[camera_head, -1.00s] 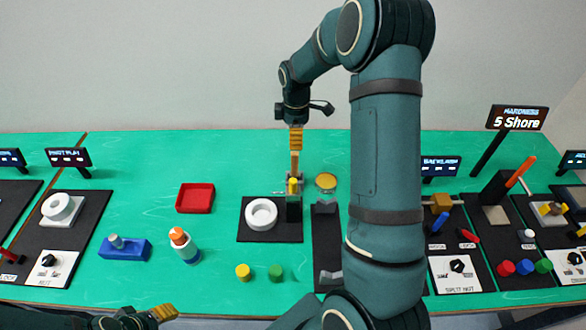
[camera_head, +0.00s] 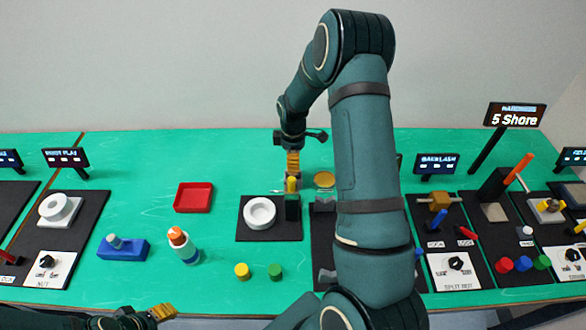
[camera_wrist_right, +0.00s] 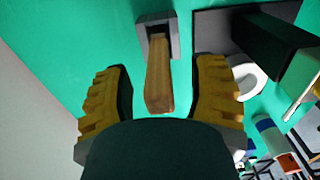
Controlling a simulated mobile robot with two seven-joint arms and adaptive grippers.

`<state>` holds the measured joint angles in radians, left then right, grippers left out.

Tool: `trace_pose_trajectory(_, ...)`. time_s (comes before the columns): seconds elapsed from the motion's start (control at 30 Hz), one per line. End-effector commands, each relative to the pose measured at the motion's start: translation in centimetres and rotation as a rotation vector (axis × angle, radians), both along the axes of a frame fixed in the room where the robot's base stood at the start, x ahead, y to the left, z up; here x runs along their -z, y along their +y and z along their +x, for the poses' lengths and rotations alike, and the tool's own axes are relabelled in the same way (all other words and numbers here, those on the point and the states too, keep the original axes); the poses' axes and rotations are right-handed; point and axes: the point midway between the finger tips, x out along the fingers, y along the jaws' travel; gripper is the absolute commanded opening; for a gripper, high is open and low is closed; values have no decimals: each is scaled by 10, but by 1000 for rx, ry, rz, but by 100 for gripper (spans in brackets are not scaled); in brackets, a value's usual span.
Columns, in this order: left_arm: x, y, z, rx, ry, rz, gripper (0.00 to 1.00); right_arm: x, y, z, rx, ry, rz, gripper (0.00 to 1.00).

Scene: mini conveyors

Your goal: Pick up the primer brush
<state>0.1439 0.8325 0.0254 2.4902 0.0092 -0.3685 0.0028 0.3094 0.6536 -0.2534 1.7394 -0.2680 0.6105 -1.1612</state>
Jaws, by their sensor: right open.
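A wooden handle (camera_wrist_right: 158,75), which looks like the primer brush, stands in a grey holder (camera_wrist_right: 144,22) in the right wrist view. Its bristles are not visible. My right gripper (camera_wrist_right: 160,95) is open, with one yellow finger on each side of the handle and a gap to both. In the head view my right gripper (camera_head: 293,172) is low over the table behind the black block, and its fingers hide most of the handle. My left gripper (camera_head: 160,312) is at the bottom left edge, away from the brush; its fingertips are too small to judge.
A black block (camera_head: 292,208) with a yellow peg and a white ring (camera_head: 260,212) stand just in front of the right gripper. A gold disc (camera_head: 325,180) is close on the right.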

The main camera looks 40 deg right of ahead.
Motion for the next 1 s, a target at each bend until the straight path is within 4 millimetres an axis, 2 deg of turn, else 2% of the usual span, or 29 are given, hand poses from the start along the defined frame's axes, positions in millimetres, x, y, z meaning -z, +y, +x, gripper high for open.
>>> trace_pose_trajectory(0.07,0,0,0,0,0,0,47,0,0,0,0,0,0,60)
trace_pose_trajectory(0.1,0,0,0,0,0,0,47,0,0,0,0,0,0,46)
trace_pose_trajectory(0.23,0,0,0,0,0,0,47,0,0,0,0,0,0,0)
trace_pose_trajectory(0.73,0,0,0,0,0,0,47,-3,0,0,0,0,0,0)
trace_pose_trajectory(0.87,0,0,0,0,0,0,47,-19,0,1,-1,-2,-1,0)
trace_pose_trajectory(1.0,-1,0,0,0,0,0,47,-47,-1,1,0,-4,-2,0)
